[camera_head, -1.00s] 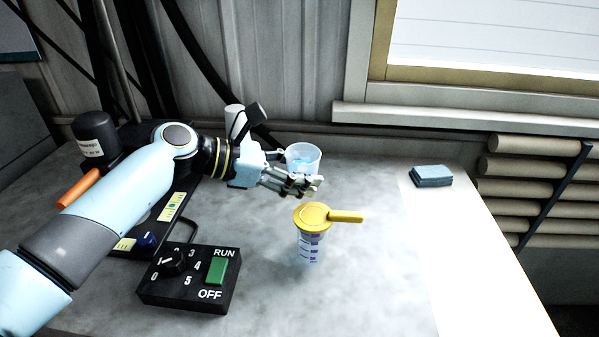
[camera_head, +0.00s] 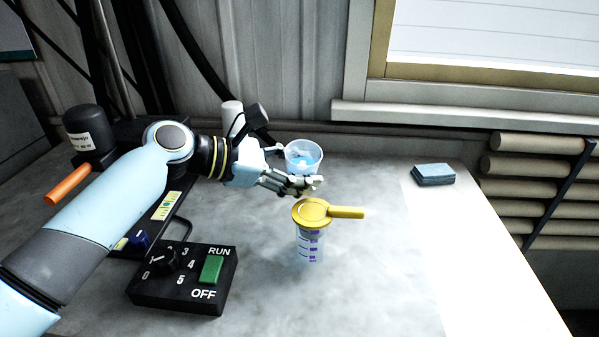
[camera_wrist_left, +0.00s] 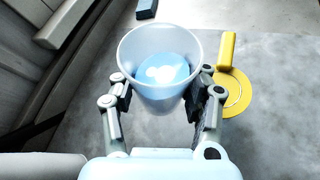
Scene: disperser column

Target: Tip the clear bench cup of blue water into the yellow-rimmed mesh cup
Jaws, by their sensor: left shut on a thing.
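The clear bench cup (camera_head: 303,154) holds blue water and is near upright in the head view. My left gripper (camera_head: 298,181) is shut on it. In the left wrist view the cup (camera_wrist_left: 160,100) sits between the two fingers of the gripper (camera_wrist_left: 158,88), its mouth open with the water inside. The yellow-rimmed mesh cup (camera_head: 313,211) rests on top of a clear marked beaker (camera_head: 310,246), its handle pointing right. It stands nearer the camera than the held cup. Its yellow rim (camera_wrist_left: 238,95) shows at the right in the left wrist view. My right gripper is not in view.
A black control box (camera_head: 182,278) with a dial and green switch is at the front left. A blue-grey sponge (camera_head: 433,175) lies at the right. An orange handle (camera_head: 68,185) is at the far left. The bench right of the beaker is clear.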

